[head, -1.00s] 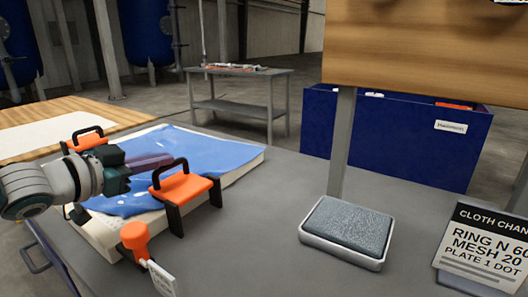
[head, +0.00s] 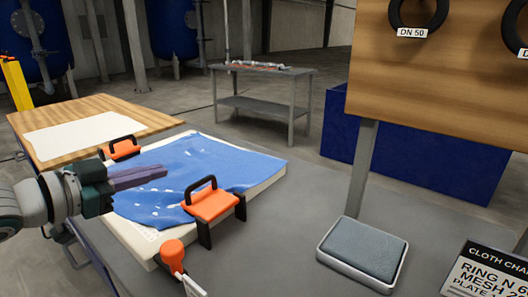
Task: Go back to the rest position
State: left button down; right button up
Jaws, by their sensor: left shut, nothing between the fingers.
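My left gripper (head: 138,177) comes in from the left, over the left part of a blue cloth (head: 220,165). Its fingers are shut with nothing between them. The cloth lies wrinkled on a white plate (head: 272,184) on the grey table. An orange clamp with a black handle (head: 212,204) sits on the plate's near right edge, and another orange clamp (head: 122,148) sits at its far left edge. My right gripper is not in view.
A grey pad in a white tray (head: 362,250), a sign card (head: 490,272) and an orange-headed tool (head: 173,252) are on the grey table (head: 290,240). A post holds a wooden board (head: 440,90) with black rings. A wooden table (head: 60,112) stands at left, a blue bin (head: 440,160) behind.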

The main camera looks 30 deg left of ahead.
pick_arm(q)
jog(key=shift+s+r, duration=0.15)
jog(key=shift+s, duration=0.5)
